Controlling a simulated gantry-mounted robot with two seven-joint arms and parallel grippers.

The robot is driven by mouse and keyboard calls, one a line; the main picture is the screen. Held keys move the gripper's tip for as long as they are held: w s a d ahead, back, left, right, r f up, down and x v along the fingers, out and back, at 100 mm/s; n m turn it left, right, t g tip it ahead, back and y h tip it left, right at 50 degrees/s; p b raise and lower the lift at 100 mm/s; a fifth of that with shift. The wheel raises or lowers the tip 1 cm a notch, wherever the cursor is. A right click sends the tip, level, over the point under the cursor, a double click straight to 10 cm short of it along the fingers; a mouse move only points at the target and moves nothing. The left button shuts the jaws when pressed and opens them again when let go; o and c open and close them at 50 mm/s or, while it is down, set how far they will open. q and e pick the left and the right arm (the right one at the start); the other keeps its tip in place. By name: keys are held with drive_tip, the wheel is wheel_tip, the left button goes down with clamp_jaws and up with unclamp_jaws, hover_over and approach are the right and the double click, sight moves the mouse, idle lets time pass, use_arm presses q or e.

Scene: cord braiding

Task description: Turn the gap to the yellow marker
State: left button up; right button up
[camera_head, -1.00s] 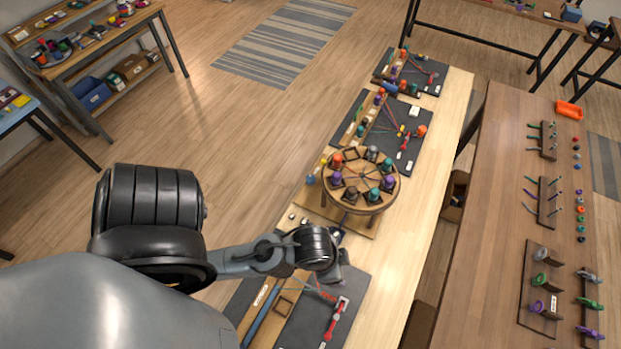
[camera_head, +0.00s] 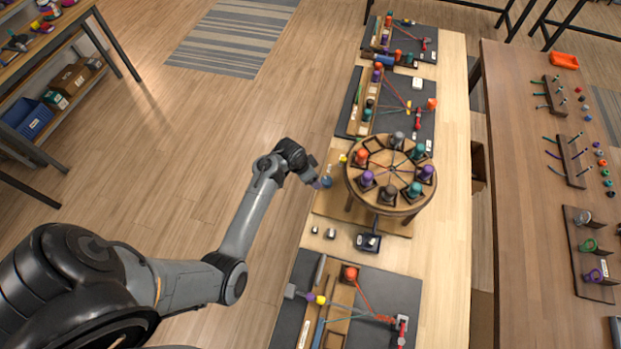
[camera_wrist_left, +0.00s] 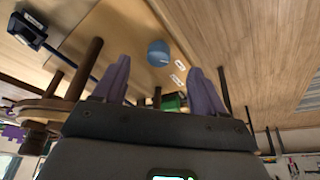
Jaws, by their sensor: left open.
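The round wooden braiding disk (camera_head: 392,205) stands on legs over a wooden base board. It carries several bobbins: a red one (camera_head: 361,157), grey, teal and purple ones. The gap, an empty square slot (camera_head: 375,143), is at its upper left, between the red and a grey bobbin. The yellow marker (camera_head: 343,158) is left of the disk, beside the red bobbin. A blue ball (camera_head: 327,182) is near the board's left edge. My left gripper (camera_head: 318,183) is beside that ball, left of the disk. In the wrist view its fingers (camera_wrist_left: 160,87) are open, with the blue ball (camera_wrist_left: 158,53) beyond them.
A black box (camera_head: 368,241) sits on the bench in front of the disk, with small metal pieces to its left. A dark mat (camera_head: 400,290) with cords and bobbins lies nearer, and similar mats lie behind the disk. The floor left of the bench is clear.

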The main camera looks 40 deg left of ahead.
sight(326, 181)
use_arm(q)
drive_tip(key=shift+t, duration=0.3)
drive_tip(key=x, duration=0.3)
drive_tip(key=w+b+x, duration=0.1)
drive_tip(key=x, duration=0.3)
drive_tip(key=w+r+b+x, duration=0.1)
drive_tip(key=x, duration=0.2)
drive_tip(key=shift+w+d+f, duration=0.15)
drive_tip(key=shift+d+f, duration=0.05)
drive_tip(key=shift+d, duration=0.05)
use_arm(e)
wheel_tip(326, 181, down, 2)
drive_tip(key=shift+d+f, duration=0.15)
drive_tip(key=shift+f, duration=0.1)
use_arm(q)
drive_tip(key=c, duration=1.1)
drive_tip(key=shift+o, duration=0.2)
drive_tip(key=shift+d+r+n+y+p, duration=0.15)
drive_tip(key=shift+n+y+p, duration=0.45)
drive_tip(key=shift+n+p, duration=0.6)
drive_tip(key=shift+n+y, duration=0.5)
drive_tip(key=shift+n, duration=1)
drive_tip(key=shift+p, duration=0.3)
use_arm(e)
wheel_tip(326, 181, up, 3)
drive_tip(key=shift+r, duration=0.1)
use_arm(q)
drive_tip(key=shift+n, duration=0.3)
use_arm(e)
drive_tip(key=shift+d, duration=0.1)
